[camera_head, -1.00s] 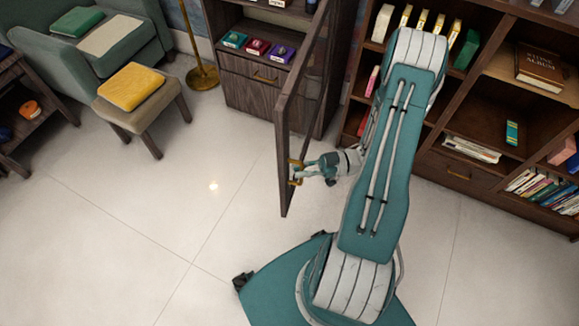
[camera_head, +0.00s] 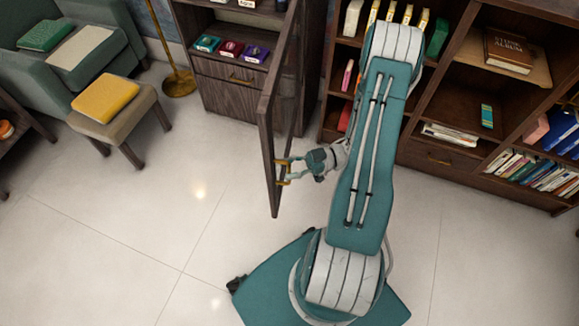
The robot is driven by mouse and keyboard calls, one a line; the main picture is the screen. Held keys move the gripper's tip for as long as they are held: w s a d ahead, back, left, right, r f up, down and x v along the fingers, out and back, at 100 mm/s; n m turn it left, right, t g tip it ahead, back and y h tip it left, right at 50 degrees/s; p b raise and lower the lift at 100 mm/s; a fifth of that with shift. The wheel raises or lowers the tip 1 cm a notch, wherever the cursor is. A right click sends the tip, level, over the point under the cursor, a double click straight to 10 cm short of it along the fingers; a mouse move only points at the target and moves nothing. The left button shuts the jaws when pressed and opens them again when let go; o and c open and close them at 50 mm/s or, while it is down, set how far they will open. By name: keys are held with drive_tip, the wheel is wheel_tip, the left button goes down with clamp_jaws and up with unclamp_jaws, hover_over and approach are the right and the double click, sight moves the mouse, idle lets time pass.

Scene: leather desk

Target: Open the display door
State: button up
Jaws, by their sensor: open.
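The display door (camera_head: 268,145) is a dark wood-framed glass panel. It stands swung well out from the display cabinet (camera_head: 228,97) at the upper middle. Its brass handle (camera_head: 283,183) is on the right-hand face of the door, near its outer edge. My gripper (camera_head: 286,172) is open at the handle, with its fingers spread apart and pointing left toward the door. The fingertips overlap the handle in view, and I cannot tell whether they touch it.
Small boxes (camera_head: 231,48) sit on the cabinet shelf. A bookcase (camera_head: 455,110) fills the right. The pale floor (camera_head: 120,230) left of the door is clear.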

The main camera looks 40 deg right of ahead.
drive_tip(key=shift+d, duration=0.1)
drive_tip(key=v, duration=1.2)
